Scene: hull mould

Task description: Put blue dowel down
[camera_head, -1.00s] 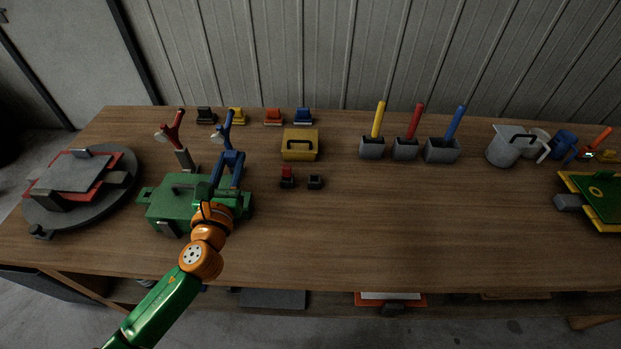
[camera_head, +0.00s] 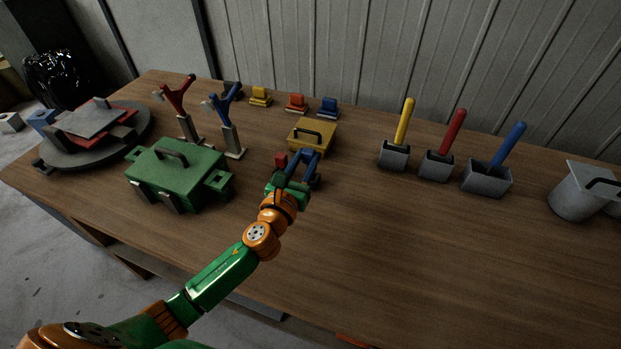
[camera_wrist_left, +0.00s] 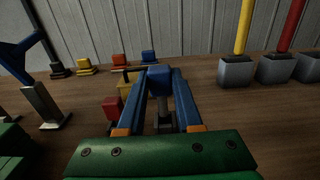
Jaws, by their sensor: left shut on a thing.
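My left gripper (camera_head: 305,160) is over the two small dark holders in the middle of the table. Its blue fingers are shut on the blue dowel (camera_wrist_left: 160,83), whose blue head shows between the fingertips in the left wrist view. A grey part shows below the blue head, close to a dark holder. I cannot tell whether the dowel is seated in it. In the head view the fingers hide most of the dowel and holder. A red dowel (camera_head: 281,160) stands just left; it also shows in the left wrist view (camera_wrist_left: 113,108). My right gripper is out of view.
A yellow box (camera_head: 312,136) with a handle stands just behind the gripper. A green box (camera_head: 180,175) and two forked stands are left. Grey cups with yellow, red and blue rods (camera_head: 507,145) stand right. The table front right is clear.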

